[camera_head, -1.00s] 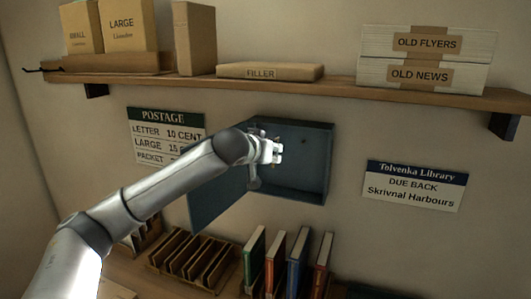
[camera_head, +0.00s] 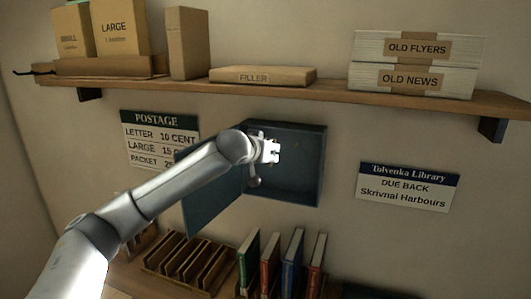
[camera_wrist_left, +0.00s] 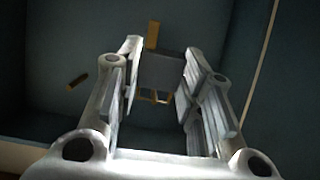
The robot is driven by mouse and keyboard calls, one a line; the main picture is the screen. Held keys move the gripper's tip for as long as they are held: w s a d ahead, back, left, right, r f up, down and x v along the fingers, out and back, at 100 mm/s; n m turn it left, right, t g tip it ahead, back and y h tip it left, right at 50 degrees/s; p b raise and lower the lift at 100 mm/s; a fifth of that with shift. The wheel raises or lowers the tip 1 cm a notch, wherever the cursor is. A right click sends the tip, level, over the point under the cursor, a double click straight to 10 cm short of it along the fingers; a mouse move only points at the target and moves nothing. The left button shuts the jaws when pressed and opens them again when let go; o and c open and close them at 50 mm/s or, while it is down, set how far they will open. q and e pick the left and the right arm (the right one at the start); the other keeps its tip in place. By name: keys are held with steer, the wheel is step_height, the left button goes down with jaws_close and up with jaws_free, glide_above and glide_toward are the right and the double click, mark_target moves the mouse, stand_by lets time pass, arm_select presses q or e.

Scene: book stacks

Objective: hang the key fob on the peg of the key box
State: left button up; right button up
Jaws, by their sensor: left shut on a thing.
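The blue-grey key box (camera_head: 312,170) is on the wall with its door (camera_head: 208,205) swung open to the left. My left gripper (camera_head: 273,152) is at the box's opening, over its left part. In the left wrist view, my left gripper (camera_wrist_left: 160,85) is shut on a dark grey block (camera_wrist_left: 160,70), which looks like the key fob. A brass-coloured piece (camera_wrist_left: 152,35) shows above the block, and thin brass parts show below it. A short brass peg (camera_wrist_left: 77,80) stands out from the box's back, left of the fingers. Whether the fob touches any peg cannot be told.
A wooden shelf (camera_head: 330,92) with boxes and paper stacks runs above the key box. Several upright books (camera_head: 292,262) and a wooden rack (camera_head: 185,262) stand below. A postage sign (camera_head: 158,135) and a library sign (camera_head: 408,188) flank the box.

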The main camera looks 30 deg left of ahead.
stand_by(0.3)
arm_select(q)
steer(key=o, duration=0.9)
steer(key=v, duration=1.2)
